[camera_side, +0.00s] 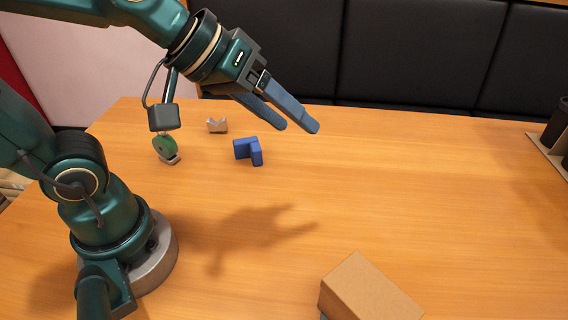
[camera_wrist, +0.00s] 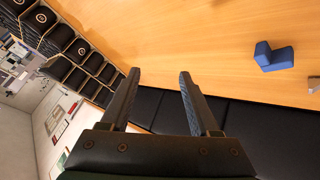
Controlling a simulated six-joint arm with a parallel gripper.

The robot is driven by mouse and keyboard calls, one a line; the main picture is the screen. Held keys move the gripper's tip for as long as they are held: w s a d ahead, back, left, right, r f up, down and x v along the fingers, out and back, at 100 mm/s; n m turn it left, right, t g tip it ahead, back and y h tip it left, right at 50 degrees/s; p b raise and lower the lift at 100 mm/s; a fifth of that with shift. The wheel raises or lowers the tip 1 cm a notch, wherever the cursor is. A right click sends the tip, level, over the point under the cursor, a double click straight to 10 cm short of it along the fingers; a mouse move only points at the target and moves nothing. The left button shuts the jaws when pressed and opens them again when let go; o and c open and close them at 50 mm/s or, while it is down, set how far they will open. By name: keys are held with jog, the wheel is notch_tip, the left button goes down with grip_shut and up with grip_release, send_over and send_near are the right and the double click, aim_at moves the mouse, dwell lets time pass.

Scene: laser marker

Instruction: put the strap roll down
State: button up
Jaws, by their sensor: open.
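A green disc-shaped roll (camera_side: 164,145), which looks like the strap roll, stands on edge at the far left of the table, resting in or against a small grey piece (camera_side: 171,159). My gripper (camera_side: 297,126) is in the air above the table, to the right of the roll and well apart from it. Its fingers are spread with nothing between them, and they also show empty in the wrist view (camera_wrist: 159,74). I cannot make out the roll in the wrist view.
A blue angled block (camera_side: 249,150) lies right of the roll; the wrist view shows it too (camera_wrist: 275,57). A grey notched block (camera_side: 217,126) sits behind. A cardboard box (camera_side: 368,290) is at the front. Dark containers (camera_side: 556,124) stand at the right edge. The table's middle (camera_side: 400,190) is clear.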

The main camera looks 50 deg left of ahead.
jog(key=s+a+f+m+g+y, duration=0.2)
jog(key=s+a, duration=0.3)
jog(key=s, duration=0.3)
jog(key=shift+s+a+f+m+y, duration=0.25)
jog(key=shift+s+f+m+y, duration=0.2)
jog(key=shift+f, duration=0.25)
